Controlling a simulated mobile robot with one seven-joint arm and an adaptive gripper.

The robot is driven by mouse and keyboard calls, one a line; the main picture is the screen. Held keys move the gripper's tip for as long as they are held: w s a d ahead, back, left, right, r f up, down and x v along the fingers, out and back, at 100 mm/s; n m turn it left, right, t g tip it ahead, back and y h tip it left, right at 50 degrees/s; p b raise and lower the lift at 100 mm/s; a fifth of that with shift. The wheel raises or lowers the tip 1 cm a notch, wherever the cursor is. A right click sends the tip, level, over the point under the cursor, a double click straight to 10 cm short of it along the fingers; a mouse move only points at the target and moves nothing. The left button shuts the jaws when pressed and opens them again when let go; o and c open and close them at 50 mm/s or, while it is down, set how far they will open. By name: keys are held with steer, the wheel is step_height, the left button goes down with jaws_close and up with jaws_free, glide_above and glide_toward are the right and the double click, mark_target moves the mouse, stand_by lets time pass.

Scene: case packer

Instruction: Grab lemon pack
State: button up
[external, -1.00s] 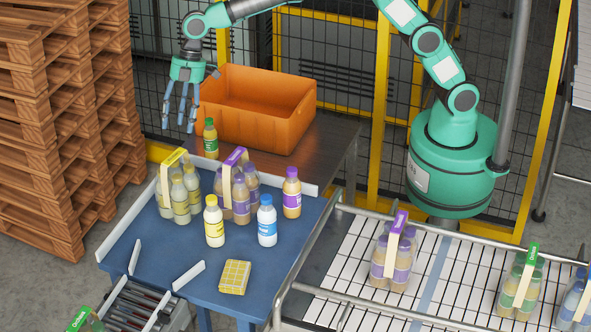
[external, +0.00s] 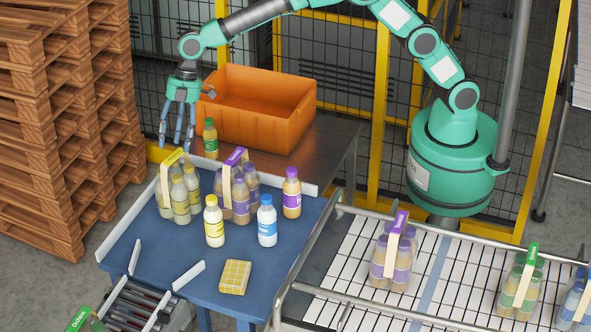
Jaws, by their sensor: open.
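The lemon pack (external: 180,195) is a group of pale yellow bottles under a yellow carry strip. It stands upright at the back left of the blue table (external: 133,225). My gripper (external: 177,148) points down above the back left of the table, over the pack's rear side in the picture. Its fingers are spread and empty, a little above the yellow strip and apart from it.
A purple-labelled pack (external: 240,200) stands just right of the lemon pack. Single yellow (external: 214,228), blue (external: 267,226) and purple (external: 292,198) bottles stand nearby. A green-labelled bottle (external: 210,143) and an orange crate (external: 256,125) are behind.

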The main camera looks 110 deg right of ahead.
mark_target(172, 155)
steer(key=shift+p+x, duration=0.4)
steer(key=shift+x, duration=1.55)
steer(key=shift+w+f, duration=0.1)
steer(key=shift+f+b, duration=0.25)
steer(key=shift+b, duration=0.1)
jaws_close()
steer(key=shift+r, duration=0.2)
